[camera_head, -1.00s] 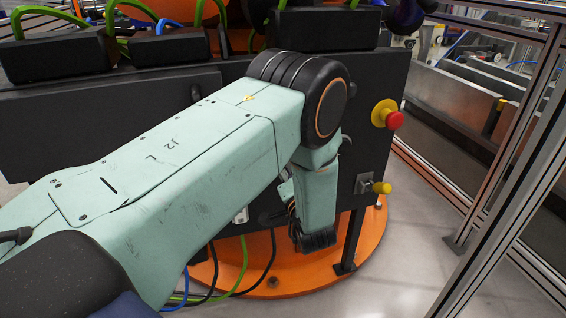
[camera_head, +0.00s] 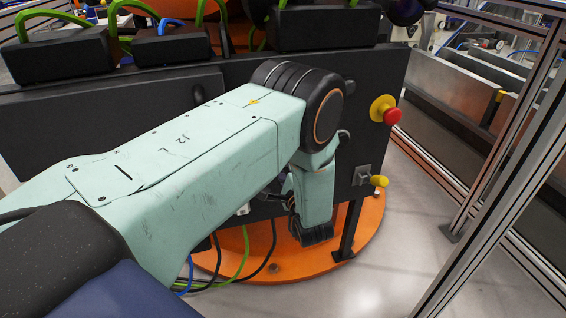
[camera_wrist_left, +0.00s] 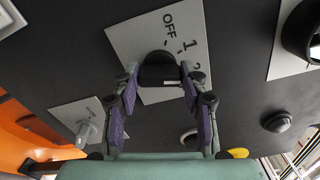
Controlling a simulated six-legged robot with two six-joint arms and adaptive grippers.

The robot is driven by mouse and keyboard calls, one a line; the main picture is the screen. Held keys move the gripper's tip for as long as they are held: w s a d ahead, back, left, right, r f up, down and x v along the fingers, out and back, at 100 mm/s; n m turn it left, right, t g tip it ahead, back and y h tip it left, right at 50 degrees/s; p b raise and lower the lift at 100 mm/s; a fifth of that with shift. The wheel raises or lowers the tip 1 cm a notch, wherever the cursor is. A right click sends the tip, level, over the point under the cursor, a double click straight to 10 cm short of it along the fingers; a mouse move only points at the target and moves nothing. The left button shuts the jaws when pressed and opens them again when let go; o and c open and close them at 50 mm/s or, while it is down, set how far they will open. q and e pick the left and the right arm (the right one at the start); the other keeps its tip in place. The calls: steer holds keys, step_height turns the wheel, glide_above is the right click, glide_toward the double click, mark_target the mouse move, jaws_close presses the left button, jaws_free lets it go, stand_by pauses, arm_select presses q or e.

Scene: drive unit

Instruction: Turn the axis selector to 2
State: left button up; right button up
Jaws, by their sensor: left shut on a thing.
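The axis selector's black knob (camera_wrist_left: 160,70) sits on a light grey plate (camera_wrist_left: 126,40) marked OFF and 1, with a further mark partly hidden at the right. My left gripper (camera_wrist_left: 159,78) is shut on the knob, one purple-padded finger on each side. A small pale mark shows on the knob's near edge; which position it points to cannot be told. In the head view my left arm stands in front of the dark panel (camera_head: 110,130) and hides the selector and the fingertips. My right gripper is not in view.
Cables hang below over the orange round base (camera_head: 340,245). Metal fence posts (camera_head: 510,150) stand at the right.

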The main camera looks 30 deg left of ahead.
arm_select(q)
steer(key=shift+m, duration=0.4)
steer(key=o, duration=1.1)
steer(key=shift+o, duration=0.2)
steer(key=v, duration=0.7)
steer(key=shift+s+d, duration=0.15)
steer(key=shift+d, duration=0.05)
